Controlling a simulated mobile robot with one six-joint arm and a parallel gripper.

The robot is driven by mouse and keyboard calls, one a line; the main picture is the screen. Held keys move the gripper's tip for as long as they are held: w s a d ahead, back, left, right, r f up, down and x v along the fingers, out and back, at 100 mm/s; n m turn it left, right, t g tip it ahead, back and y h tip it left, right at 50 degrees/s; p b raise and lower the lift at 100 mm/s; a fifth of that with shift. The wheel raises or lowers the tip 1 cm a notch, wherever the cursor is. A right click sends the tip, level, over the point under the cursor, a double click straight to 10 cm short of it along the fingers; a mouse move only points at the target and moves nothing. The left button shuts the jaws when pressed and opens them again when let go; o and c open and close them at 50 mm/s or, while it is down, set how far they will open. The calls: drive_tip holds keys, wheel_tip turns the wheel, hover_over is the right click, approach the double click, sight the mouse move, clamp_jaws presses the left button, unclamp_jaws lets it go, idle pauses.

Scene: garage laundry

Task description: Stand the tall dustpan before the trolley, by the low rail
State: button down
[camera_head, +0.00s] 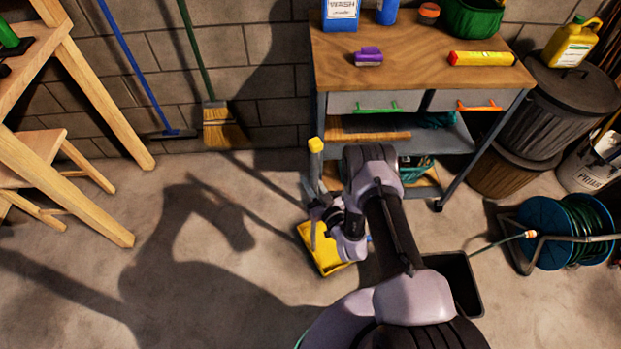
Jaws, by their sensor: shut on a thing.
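The tall dustpan has a yellow pan (322,264) and an upright handle with a yellow top (316,145). It is in front of the trolley's left front corner and looks about upright. My gripper (320,214) is shut on its handle, low down above the pan. My wrist hides part of the handle and pan. I cannot tell whether the pan touches the floor. The trolley (328,70) has a wooden top, two drawers and lower shelves. My arm covers part of its front. I cannot pick out the low rail for sure.
A black open bin (474,291) stands right of my arm. A blue hose reel (549,219) is farther right. A dark lidded bin (575,90) stands beside the trolley. A broom (222,127) leans on the wall. A wooden stool (35,150) is left. Floor between is clear.

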drive_tip(key=shift+f, duration=0.25)
idle(0.3)
drive_tip(key=c, duration=1.2)
unclamp_jaws()
